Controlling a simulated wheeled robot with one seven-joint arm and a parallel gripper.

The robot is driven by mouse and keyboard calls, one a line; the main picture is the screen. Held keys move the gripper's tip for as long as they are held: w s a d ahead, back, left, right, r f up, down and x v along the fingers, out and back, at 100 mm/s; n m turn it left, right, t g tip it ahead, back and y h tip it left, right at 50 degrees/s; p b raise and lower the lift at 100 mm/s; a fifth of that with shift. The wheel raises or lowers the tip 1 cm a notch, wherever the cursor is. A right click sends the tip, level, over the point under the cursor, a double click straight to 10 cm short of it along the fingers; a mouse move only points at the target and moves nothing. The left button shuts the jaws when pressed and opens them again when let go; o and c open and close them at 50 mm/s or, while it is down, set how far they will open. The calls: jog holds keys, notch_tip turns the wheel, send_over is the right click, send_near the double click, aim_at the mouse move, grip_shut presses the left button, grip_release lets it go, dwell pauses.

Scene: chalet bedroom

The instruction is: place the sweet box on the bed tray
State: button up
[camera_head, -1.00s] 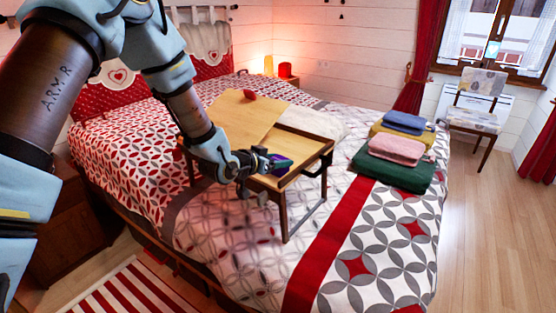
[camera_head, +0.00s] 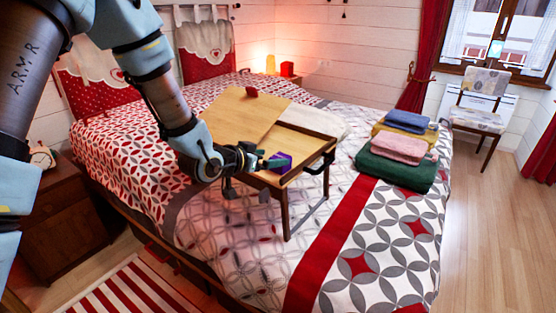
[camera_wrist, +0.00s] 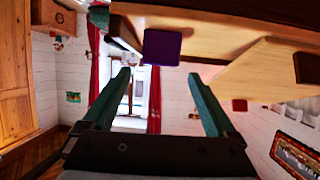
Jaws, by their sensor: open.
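The sweet box, taken here to be the small purple box (camera_head: 283,159), sits at the near right part of the wooden bed tray (camera_head: 228,122). In the wrist view the purple box (camera_wrist: 162,48) shows beyond my fingertips, against the tray's wood (camera_wrist: 225,35). My gripper (camera_head: 265,164) is just left of the box at the tray's near edge. In the wrist view my gripper (camera_wrist: 160,85) has its two green fingers wide apart with nothing between them. My gripper hides part of the tray's near edge.
Folded towels (camera_head: 398,172) are stacked on the bed to the right. A nightstand (camera_head: 65,225) stands at the left. The patterned bed cover (camera_head: 235,250) is clear in front of the tray.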

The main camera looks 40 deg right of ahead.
jog(key=w+a+n+t+y, duration=0.1)
jog(key=w+a+n+y, duration=0.25)
jog(key=a, duration=0.75)
jog(key=w+a+r+n+t+y, duration=0.1)
jog(key=w+a+n+y, duration=0.2)
jog(key=a, duration=0.8)
jog(key=w+a+n+t+y, duration=0.1)
jog(key=w+a+y, duration=0.3)
jog(key=a, duration=0.7)
jog(key=s+a+r+n+g+y, duration=0.1)
jog(key=s+a+n+g, duration=0.1)
jog(key=a, duration=0.6)
jog(key=s+a+r+n+g+y, duration=0.1)
jog(key=s+a+n, duration=0.4)
jog(key=a, duration=0.4)
jog(key=shift+s+g+b, duration=0.35)
jog(key=shift+s+g, duration=0.05)
jog(key=shift+s, duration=0.45)
jog(key=shift+r+y, duration=0.1)
jog(key=shift+y, duration=0.15)
